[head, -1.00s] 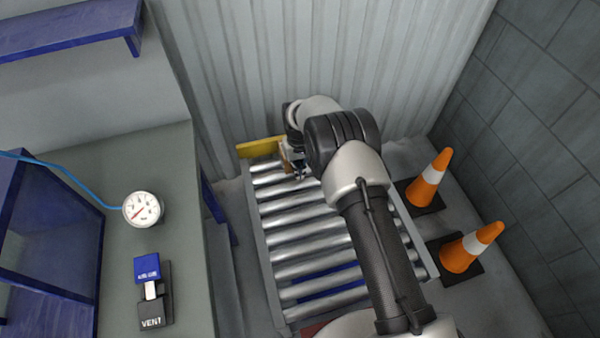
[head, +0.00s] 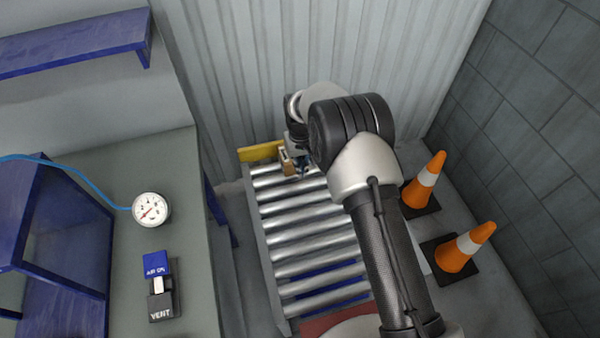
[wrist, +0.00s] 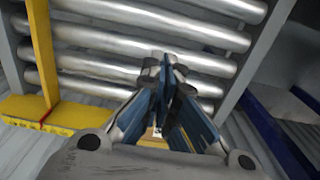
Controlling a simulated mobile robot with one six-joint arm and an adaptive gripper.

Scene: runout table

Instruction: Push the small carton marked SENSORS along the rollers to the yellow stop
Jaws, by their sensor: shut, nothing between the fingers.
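My gripper (head: 303,167) is just right of the carton, low over the rollers, partly hidden by my arm. In the wrist view my gripper (wrist: 168,75) is shut and empty, its blue fingers together. The yellow stop (wrist: 42,50) shows there at left; the carton is mostly or wholly hidden behind the gripper.
The roller table (head: 305,225) has bare rollers nearer me. A ribbed wall (head: 260,70) stands behind it. Two orange cones (head: 425,180) (head: 465,250) stand at right. At left, a bench carries a gauge (head: 151,209) and an AIR ON/VENT switch (head: 160,285).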

